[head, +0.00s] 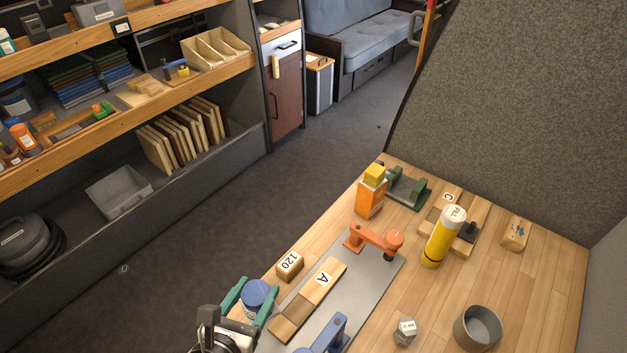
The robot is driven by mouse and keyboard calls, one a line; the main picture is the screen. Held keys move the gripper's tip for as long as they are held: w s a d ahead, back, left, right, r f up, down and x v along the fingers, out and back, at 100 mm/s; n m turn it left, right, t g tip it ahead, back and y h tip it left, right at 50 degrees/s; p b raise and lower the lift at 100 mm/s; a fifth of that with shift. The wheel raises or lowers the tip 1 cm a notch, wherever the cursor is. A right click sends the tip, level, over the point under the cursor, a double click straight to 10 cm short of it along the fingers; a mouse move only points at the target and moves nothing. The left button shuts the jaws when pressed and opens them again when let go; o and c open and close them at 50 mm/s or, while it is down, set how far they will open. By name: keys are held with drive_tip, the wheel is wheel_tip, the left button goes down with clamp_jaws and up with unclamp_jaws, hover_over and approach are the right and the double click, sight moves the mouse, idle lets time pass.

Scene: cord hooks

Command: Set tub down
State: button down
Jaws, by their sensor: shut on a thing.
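The tub (256,291) is a small blue round container at the bottom left of the bench in the head view. My gripper (257,287), with two teal fingers, is shut around it, one finger on each side. The tub is at the bench's left edge, beside the grey plate (386,277). I cannot tell whether its base touches the bench, as the fingers and wrist hide its lower part.
A block marked 120 (289,264) and a board marked A (322,280) lie close to the tub. An orange clamp (375,240) and a blue clamp (325,335) stand nearby.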

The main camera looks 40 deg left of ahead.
drive_tip(key=s+a+f, duration=0.1)
drive_tip(key=f, duration=0.1)
drive_tip(key=s+a+f, duration=0.1)
drive_tip(key=f, duration=0.2)
drive_tip(key=s+a+f, duration=0.2)
drive_tip(key=shift+f, duration=0.25)
drive_tip(key=shift+f, duration=0.1)
drive_tip(key=shift+c, duration=0.6)
unclamp_jaws()
drive_tip(key=shift+f, duration=0.1)
drive_tip(key=shift+s+r, duration=0.15)
drive_tip(key=shift+r, duration=0.2)
drive_tip(key=v, duration=1.1)
drive_tip(key=shift+s+d+r, duration=0.1)
drive_tip(key=shift+s+r, duration=0.1)
drive_tip(key=shift+s, duration=0.05)
